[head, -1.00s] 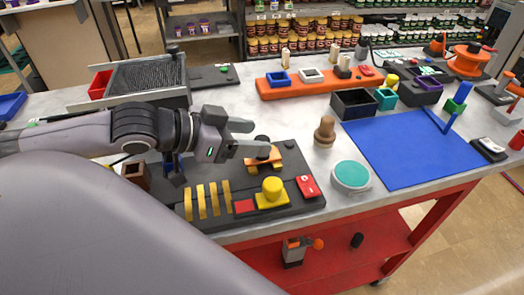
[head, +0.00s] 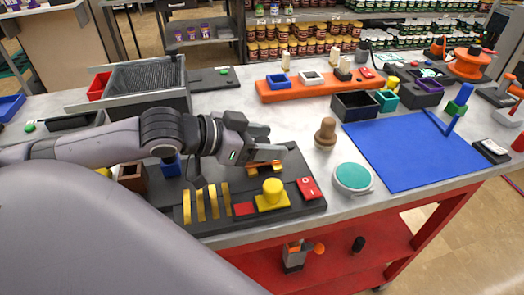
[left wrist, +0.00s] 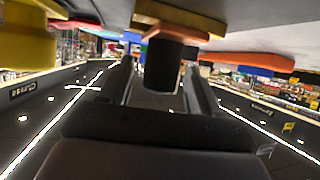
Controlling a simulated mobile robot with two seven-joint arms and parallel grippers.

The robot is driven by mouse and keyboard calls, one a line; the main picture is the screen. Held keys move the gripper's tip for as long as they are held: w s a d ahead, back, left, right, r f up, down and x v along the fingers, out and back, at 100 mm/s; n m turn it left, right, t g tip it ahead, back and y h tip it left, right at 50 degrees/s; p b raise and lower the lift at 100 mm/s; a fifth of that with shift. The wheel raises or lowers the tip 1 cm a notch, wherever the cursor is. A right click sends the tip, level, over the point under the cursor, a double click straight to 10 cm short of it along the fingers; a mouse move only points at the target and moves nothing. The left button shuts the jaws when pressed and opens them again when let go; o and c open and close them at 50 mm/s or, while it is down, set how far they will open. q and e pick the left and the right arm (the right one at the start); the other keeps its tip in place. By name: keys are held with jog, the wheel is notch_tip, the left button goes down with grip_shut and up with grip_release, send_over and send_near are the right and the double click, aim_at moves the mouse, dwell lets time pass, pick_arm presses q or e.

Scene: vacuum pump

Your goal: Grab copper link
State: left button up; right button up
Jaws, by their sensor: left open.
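The copper link (head: 266,168) appears to be the orange-copper piece on the black board (head: 225,219), behind the yellow knob. In the left wrist view, which looks upside down, its orange plate (left wrist: 182,20) is at the top, with a black knob (left wrist: 165,66) on it. My left gripper (head: 266,141) is open over the link. In the left wrist view its two fingers (left wrist: 160,84) stand on either side of the black knob, with gaps visible. In the head view the gripper hides the knob and part of the link. My right gripper is not in view.
A yellow knob (head: 272,190), several gold strips (head: 201,205) and a red switch block (head: 308,187) share the board. A wooden knob (head: 325,132) and a teal-topped round dish (head: 352,176) stand to the right. The blue mat (head: 410,155) is mostly bare.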

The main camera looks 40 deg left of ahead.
pick_arm(q)
jog(key=shift+w+d+f, duration=0.2)
jog(key=shift+w+d, duration=0.1)
jog(key=shift+w, duration=0.1)
jog(key=shift+c, duration=0.3)
jog(key=c, duration=1)
jog(key=shift+r, duration=0.1)
